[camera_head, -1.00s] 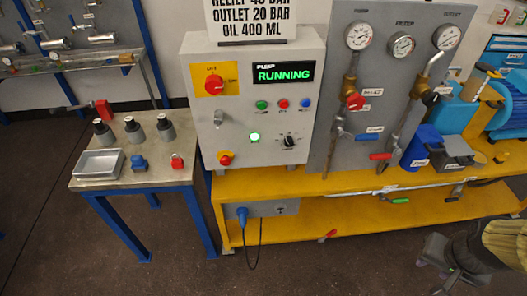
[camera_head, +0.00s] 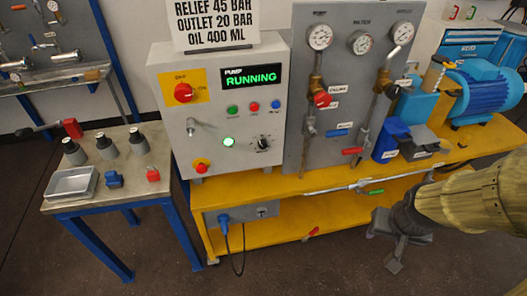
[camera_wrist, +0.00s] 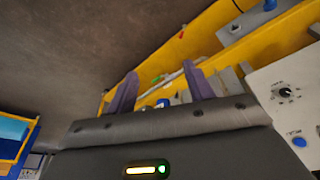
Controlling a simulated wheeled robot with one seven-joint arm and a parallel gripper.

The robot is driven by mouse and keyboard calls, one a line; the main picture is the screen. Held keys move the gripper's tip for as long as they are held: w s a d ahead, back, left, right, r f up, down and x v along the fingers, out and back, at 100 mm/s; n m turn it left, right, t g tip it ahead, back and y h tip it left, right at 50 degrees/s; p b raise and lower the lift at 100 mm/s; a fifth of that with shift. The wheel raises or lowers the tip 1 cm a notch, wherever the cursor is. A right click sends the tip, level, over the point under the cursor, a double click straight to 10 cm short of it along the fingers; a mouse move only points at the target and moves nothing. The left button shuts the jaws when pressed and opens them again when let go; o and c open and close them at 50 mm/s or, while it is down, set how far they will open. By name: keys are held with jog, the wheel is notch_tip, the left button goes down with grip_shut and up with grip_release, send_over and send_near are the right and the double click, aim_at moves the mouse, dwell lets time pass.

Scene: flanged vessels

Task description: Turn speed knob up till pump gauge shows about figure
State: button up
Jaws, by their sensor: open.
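The speed knob (camera_head: 263,143) is a black dial on the front of the grey control box (camera_head: 215,150), right of a lit green button. It also shows at the right of the wrist view (camera_wrist: 285,92). The pump gauge (camera_head: 319,36) is the leftmost round white dial on the grey panel; its needle is too small to read. The display (camera_head: 251,77) reads RUNNING in green. My gripper (camera_head: 386,248) is open and empty, in front of the yellow bench, right of and below the knob, well apart from it. Its two fingers show in the wrist view (camera_wrist: 161,85).
The yellow bench (camera_head: 290,190) carries the box, the valve panel (camera_head: 345,85) and a blue motor (camera_head: 485,90). Valve handles and a pipe jut from its front. The floor in front is clear.

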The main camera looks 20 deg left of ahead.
jog(key=w+a+f+n+t+y+b, duration=0.35)
jog(key=w+a+f+t+b, duration=0.4)
jog(key=w+a, duration=0.55)
jog(key=a+f+n+t+y+b, duration=0.2)
jog(key=a+y+b, duration=0.1)
jog(key=a, duration=0.5)
jog(key=a+f+n+t+y+b, duration=0.2)
jog(key=a+b, duration=0.3)
jog(key=a, duration=0.3)
jog(key=shift+w+a+f+y+b, duration=0.2)
jog(key=shift+a+y+b, duration=0.1)
jog(key=shift+y, duration=0.25)
jog(key=shift+w+t, duration=0.1)
jog(key=shift+t, duration=0.15)
jog(key=p, duration=0.2)
send_near(264, 147)
jog(key=x, duration=0.8)
jog(key=shift+w+a+f, duration=0.1)
jog(key=shift+w+a, duration=0.05)
jog(key=shift+a, duration=0.1)
